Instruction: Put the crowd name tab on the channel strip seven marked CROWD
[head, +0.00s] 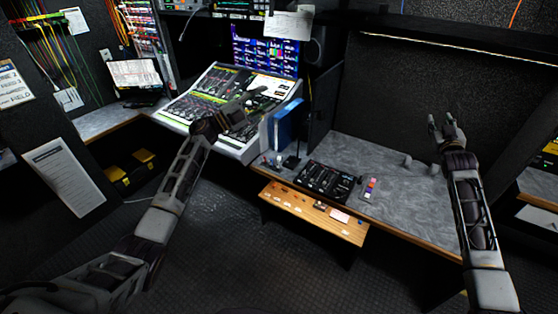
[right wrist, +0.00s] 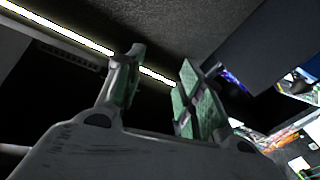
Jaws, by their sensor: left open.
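The large mixing console (head: 180,110) stands at the back centre, with rows of controls. My left gripper (head: 262,96) is over its right part. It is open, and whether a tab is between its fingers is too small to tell. I cannot pick out the crowd name tab or read any CROWD mark on a channel strip. A small black mixer (head: 325,181) lies on the grey desk (head: 398,198), right of the console. My right gripper (head: 446,124) is raised over the desk's right end. In the right wrist view its fingers (right wrist: 152,92) are apart and empty.
A wooden shelf (head: 310,215) with several small pieces sits in front of the desk. A multicoloured strip (head: 370,188) lies right of the small mixer. Blue binders (head: 287,124) stand between console and desk. A monitor (head: 265,50) is behind the console.

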